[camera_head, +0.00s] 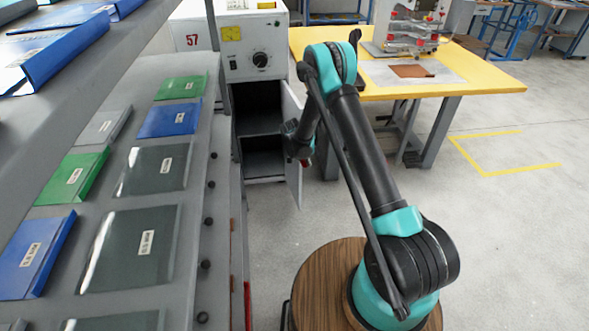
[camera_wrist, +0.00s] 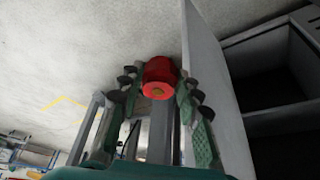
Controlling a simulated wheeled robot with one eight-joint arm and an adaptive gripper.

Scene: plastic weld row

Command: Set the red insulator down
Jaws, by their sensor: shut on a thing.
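The red insulator (camera_wrist: 160,77) is a short red cylinder with an orange-brown centre on the end facing the wrist camera. My gripper (camera_wrist: 158,88) is shut on it, with a finger on each side. In the head view only a small bit of red (camera_head: 306,162) shows below my gripper (camera_head: 298,145), which is near the open door of the grey cabinet. The insulator is held in the air, apart from any surface that I can see. Most of it is hidden in the head view by the gripper.
The grey cabinet (camera_head: 283,80) has its door (camera_head: 293,130) open beside my gripper, with two dark, empty-looking compartments. A yellow table (camera_head: 480,78) with a machine stands behind to the right. A shelf rack with folders (camera_head: 195,215) is on the left. The floor at right is clear.

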